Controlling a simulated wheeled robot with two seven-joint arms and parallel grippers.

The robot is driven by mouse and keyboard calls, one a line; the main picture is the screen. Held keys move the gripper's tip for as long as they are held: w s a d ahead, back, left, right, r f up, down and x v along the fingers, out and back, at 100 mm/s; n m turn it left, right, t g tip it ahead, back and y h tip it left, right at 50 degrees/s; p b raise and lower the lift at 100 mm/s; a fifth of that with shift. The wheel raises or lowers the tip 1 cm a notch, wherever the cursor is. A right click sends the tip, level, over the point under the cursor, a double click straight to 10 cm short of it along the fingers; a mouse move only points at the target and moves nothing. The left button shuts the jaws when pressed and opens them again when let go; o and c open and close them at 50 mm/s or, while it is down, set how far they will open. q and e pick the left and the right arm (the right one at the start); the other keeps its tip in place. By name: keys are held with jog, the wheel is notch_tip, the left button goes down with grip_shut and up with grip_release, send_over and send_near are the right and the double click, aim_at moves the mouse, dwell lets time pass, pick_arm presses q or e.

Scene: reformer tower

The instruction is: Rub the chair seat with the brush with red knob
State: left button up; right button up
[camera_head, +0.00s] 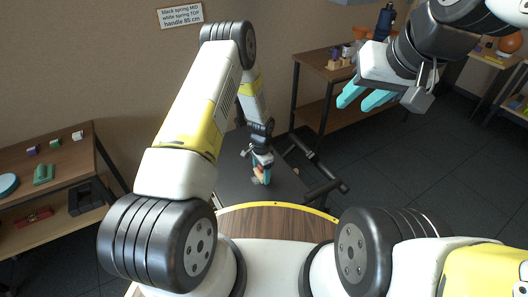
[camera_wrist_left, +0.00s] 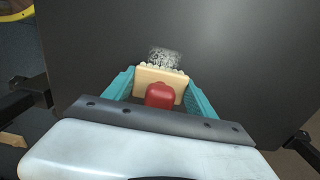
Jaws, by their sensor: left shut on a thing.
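The brush with the red knob (camera_wrist_left: 160,94) sits between the teal fingers of my left gripper (camera_wrist_left: 160,92). It has a pale wooden body, and its bristle edge faces the dark chair seat (camera_wrist_left: 240,60). A whitish speckled patch (camera_wrist_left: 166,57) lies on the seat just beyond the bristles. In the head view, my left gripper (camera_head: 262,172) reaches down over the chair seat (camera_head: 225,180), shut on the brush. I cannot tell whether the bristles touch the seat. My right gripper (camera_head: 366,98) is open and empty, raised at the upper right.
Black chair armrests (camera_head: 325,188) stand beside the seat. A wooden shelf unit (camera_head: 75,165) with small items is at the left, another table (camera_head: 318,62) at the back. A round wooden surface (camera_head: 280,222) is in front of me. Dark floor (camera_head: 420,150) is clear at the right.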

aim_at(255, 181)
pick_arm(q)
jog(key=shift+f, duration=0.3)
jog(key=shift+s+a+r, duration=0.15)
jog(key=shift+s+a, duration=0.3)
jog(key=shift+a, duration=0.25)
jog(key=shift+s+a, duration=0.45)
jog(key=shift+a, duration=0.2)
jog(key=shift+w+d+f, duration=0.1)
jog(key=shift+w+d, duration=0.35)
jog(key=shift+d, duration=0.3)
jog(key=shift+w+d+f, duration=0.1)
jog(key=shift+w+d, duration=0.3)
jog(key=shift+d, duration=0.3)
jog(key=shift+s+a+r, duration=0.2)
jog(key=shift+s+a, duration=0.2)
jog(key=shift+a, duration=0.35)
jog(key=shift+s+a+f, duration=0.2)
jog(key=shift+s+a, duration=0.25)
jog(key=shift+a, duration=0.25)
jog(key=shift+w+d+r, duration=0.1)
jog(key=shift+w+d, duration=0.35)
jog(key=shift+d, duration=0.25)
jog(key=shift+w+d, duration=0.45)
jog(key=shift+d, duration=0.25)
